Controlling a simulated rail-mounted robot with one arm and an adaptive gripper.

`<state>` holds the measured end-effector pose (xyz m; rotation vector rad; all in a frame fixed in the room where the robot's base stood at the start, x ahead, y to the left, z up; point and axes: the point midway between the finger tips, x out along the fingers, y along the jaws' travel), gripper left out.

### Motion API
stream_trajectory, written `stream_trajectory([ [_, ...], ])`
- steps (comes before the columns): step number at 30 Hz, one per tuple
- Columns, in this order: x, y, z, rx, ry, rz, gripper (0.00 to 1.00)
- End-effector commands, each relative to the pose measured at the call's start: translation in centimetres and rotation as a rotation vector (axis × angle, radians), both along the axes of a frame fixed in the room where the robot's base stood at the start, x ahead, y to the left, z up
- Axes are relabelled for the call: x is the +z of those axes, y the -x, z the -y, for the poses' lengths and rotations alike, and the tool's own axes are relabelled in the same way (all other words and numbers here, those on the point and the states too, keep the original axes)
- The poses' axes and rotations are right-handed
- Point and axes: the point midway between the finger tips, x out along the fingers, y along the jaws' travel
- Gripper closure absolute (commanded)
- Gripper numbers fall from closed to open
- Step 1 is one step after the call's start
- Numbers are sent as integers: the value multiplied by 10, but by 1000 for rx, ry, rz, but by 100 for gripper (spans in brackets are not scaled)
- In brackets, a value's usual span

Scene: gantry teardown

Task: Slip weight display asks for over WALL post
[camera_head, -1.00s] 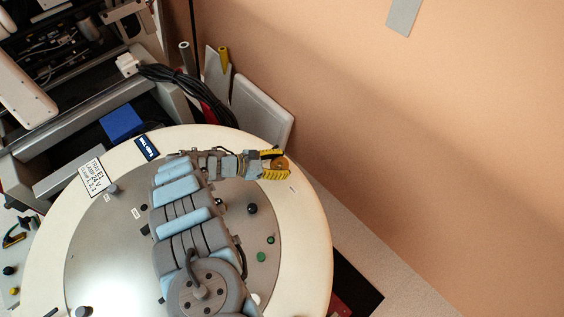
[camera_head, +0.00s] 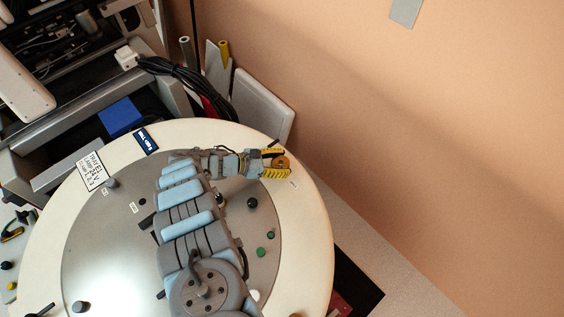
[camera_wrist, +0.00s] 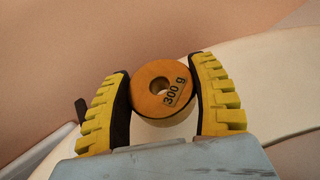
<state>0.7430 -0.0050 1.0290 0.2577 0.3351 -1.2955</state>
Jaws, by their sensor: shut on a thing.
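My gripper (camera_head: 281,163) is shut on a round orange weight with a centre hole, marked 300 g (camera_wrist: 160,88). Its yellow ribbed fingers clasp the weight from both sides in the wrist view. In the head view the weight (camera_head: 282,162) is above the cream rim of the round table, at its upper right. Dark upright posts or knobs (camera_head: 252,203) stand on the table's grey disc; I cannot tell which is the WALL post. A small dark blue panel (camera_head: 145,140) is on the rim; its text is too small to read, and I cannot tell whether it is the display.
A white text card (camera_head: 93,170) lies on the rim's left. Green buttons (camera_head: 262,251) are on the disc. A grey frame with a blue block (camera_head: 120,117), black cables (camera_head: 178,78) and grey panels (camera_head: 262,105) stand behind. The tan wall (camera_head: 430,130) is close on the right.

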Motion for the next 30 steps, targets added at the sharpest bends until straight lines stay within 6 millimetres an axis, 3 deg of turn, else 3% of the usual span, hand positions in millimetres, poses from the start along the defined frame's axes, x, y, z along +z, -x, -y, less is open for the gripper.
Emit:
stream_trajectory([
  [18,-26,0,0,0,1,0,79],
  [30,-27,0,0,0,1,0,79],
])
